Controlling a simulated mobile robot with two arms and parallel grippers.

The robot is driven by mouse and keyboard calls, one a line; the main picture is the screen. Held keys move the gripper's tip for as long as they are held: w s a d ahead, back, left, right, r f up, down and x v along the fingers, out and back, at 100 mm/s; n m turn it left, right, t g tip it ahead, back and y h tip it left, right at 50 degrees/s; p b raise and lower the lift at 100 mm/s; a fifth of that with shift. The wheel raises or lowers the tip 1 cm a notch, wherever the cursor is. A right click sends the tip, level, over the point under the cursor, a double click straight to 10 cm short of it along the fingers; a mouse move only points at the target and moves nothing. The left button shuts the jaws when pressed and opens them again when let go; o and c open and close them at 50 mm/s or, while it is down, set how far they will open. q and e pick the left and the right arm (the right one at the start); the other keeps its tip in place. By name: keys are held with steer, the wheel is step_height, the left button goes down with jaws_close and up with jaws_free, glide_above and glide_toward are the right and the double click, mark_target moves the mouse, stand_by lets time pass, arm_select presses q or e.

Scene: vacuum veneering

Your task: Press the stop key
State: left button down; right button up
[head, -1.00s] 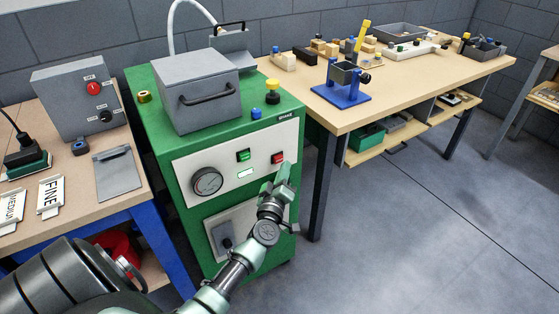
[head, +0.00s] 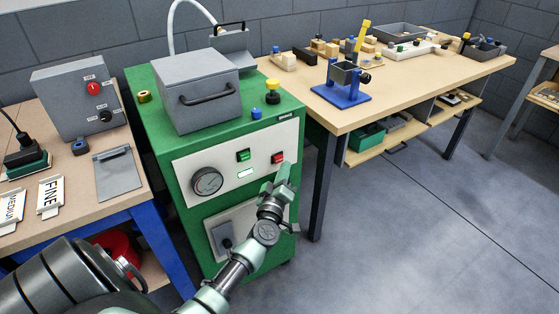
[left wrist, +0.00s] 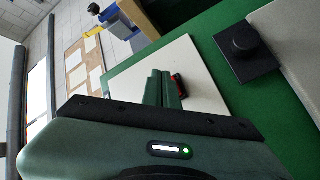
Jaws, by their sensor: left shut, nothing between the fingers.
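The red stop key (head: 278,158) sits on the white front panel (head: 215,183) of the green machine (head: 145,120), right of a green key (head: 243,155). My left gripper (head: 286,170) is shut and empty, with its fingertips just below and right of the red key in the head view. In the left wrist view the closed fingers (left wrist: 164,88) point at the white panel, and the red key (left wrist: 179,85) shows right beside their tips, partly hidden. I cannot tell whether the fingertips touch it. My right gripper is not in view.
A grey lidded box (head: 200,95) stands on top. A control box (head: 80,100) with its own red button stands on the left table. Floor at right is clear.

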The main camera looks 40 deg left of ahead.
arm_select(q)
steer(key=shift+a, duration=0.15)
steer(key=shift+w+a, duration=0.15)
steer(key=shift+a, duration=0.1)
steer(key=shift+w+a, duration=0.25)
steer(key=shift+a, duration=0.25)
stand_by(1.0)
steer(key=shift+s+d, duration=0.1)
steer(key=shift+d, duration=0.05)
steer(key=shift+s+d+p, duration=0.3)
steer(key=shift+d+p, duration=0.1)
steer(key=shift+d, duration=0.35)
